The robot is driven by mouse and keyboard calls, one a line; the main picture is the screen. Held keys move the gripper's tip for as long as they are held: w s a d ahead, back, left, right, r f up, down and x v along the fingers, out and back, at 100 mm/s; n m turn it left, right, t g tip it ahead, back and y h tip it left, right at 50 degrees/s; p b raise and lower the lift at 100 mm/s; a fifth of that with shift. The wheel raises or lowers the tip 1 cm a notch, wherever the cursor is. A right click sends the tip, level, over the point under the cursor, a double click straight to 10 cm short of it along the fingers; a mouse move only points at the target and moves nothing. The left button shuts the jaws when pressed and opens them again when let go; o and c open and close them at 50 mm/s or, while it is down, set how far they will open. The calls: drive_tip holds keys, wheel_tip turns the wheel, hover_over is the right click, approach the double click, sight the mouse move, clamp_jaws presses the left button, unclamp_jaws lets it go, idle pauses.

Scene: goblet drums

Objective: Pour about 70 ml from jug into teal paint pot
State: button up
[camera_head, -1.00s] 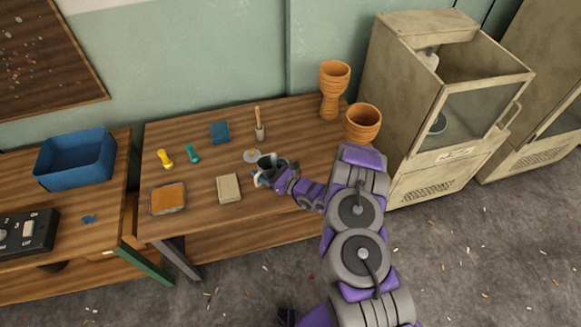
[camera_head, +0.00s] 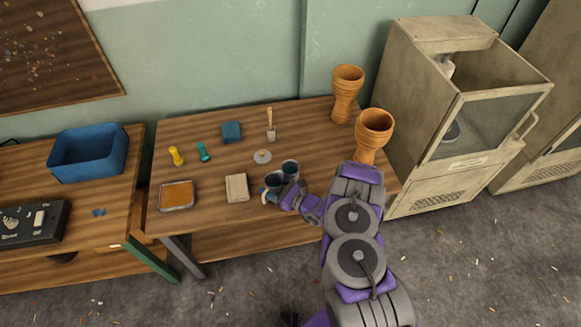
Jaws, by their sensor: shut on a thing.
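My gripper (camera_head: 284,190) is at the front edge of the middle table, shut on a small blue-grey jug (camera_head: 272,182). The jug looks roughly upright, with its dark opening facing up; its liquid level cannot be made out. A dark teal round pot (camera_head: 290,167), seemingly the teal paint pot, stands just behind and right of the jug. Its opening is visible, its contents are not clear. The two nearly overlap in the view, and I cannot tell whether they touch. The gripper's fingers are small and partly hidden.
A pale disc with a knob (camera_head: 262,156) lies behind the jug. A beige block (camera_head: 237,188) and an orange-filled tray (camera_head: 177,196) are to the left. A brush-like tool (camera_head: 270,125) stands behind. Two orange goblet drums (camera_head: 374,131) are at the right.

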drive_tip(key=shift+r, duration=0.15)
drive_tip(key=shift+w+d+r+m+p, duration=0.1)
drive_tip(key=shift+w+r+m+p, duration=0.1)
drive_tip(key=shift+r+m+p, duration=0.2)
drive_tip(key=shift+w+d+r+m+p, duration=0.1)
drive_tip(key=shift+w+r+m+p, duration=0.05)
drive_tip(key=shift+r+m+p, duration=0.2)
drive_tip(key=r+m, duration=0.1)
drive_tip(key=w+r+m+p, duration=0.1)
drive_tip(key=d+r+m+p, duration=0.1)
drive_tip(key=shift+w+r, duration=0.3)
drive_tip(key=shift+r, duration=0.1)
drive_tip(key=shift+w+d+r+m+p, duration=0.15)
drive_tip(key=shift+w+m+p, duration=0.2)
drive_tip(key=shift+m, duration=0.45)
drive_tip(key=shift+w+d+r+m+p, duration=0.2)
drive_tip(key=shift+w+m+p, duration=0.1)
drive_tip(key=shift+m, duration=0.55)
drive_tip(key=shift+w+d+r+m+p, duration=0.15)
drive_tip(key=shift+w+m+p, duration=0.2)
drive_tip(key=shift+m, duration=0.45)
drive_tip(key=shift+r+m, duration=0.25)
drive_tip(key=shift+m, duration=0.45)
drive_tip(key=shift+f+m, duration=0.4)
drive_tip(key=shift+m, duration=0.4)
